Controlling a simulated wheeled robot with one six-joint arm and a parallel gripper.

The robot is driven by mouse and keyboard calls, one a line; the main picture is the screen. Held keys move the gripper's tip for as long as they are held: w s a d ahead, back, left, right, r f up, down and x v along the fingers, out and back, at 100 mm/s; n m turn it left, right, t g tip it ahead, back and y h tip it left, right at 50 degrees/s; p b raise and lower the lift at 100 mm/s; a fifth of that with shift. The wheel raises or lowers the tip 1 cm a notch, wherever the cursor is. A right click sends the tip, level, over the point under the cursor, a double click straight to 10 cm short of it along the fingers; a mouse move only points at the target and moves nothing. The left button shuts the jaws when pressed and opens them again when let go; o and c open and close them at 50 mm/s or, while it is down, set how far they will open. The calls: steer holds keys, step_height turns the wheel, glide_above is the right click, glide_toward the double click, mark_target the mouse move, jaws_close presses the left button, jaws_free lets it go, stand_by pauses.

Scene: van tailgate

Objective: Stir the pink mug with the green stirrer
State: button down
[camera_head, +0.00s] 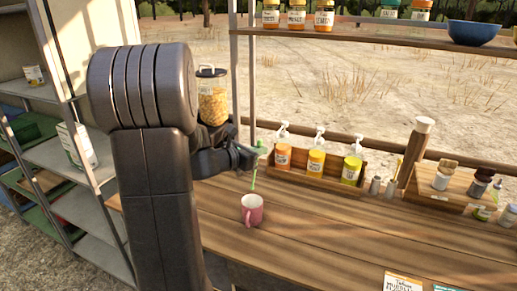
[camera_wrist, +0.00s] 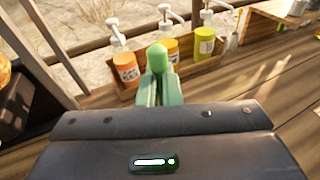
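The pink mug (camera_head: 252,212) stands upright on the wooden counter, its handle toward the camera. My gripper (camera_head: 256,153) is behind and above the mug, shut on the green stirrer (camera_head: 254,180). The stirrer hangs nearly upright, with its lower end close to the mug's rim; I cannot tell whether the tip is inside. In the wrist view the rounded top of the stirrer (camera_wrist: 158,57) stands up between my fingers (camera_wrist: 157,92). The mug is hidden in that view.
A wooden caddy (camera_head: 312,183) with several pump bottles stands behind the mug, to the right. A jar with yellowish contents (camera_head: 212,98) is behind my arm. A wooden rack (camera_head: 440,196) stands farther right. The counter (camera_head: 330,232) right of the mug is clear.

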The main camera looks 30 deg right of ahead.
step_height(320, 180, down, 13)
steer(key=b, duration=1.1)
steer(key=shift+a+b, duration=0.15)
steer(key=shift+b, duration=0.25)
steer(key=shift+r, duration=0.1)
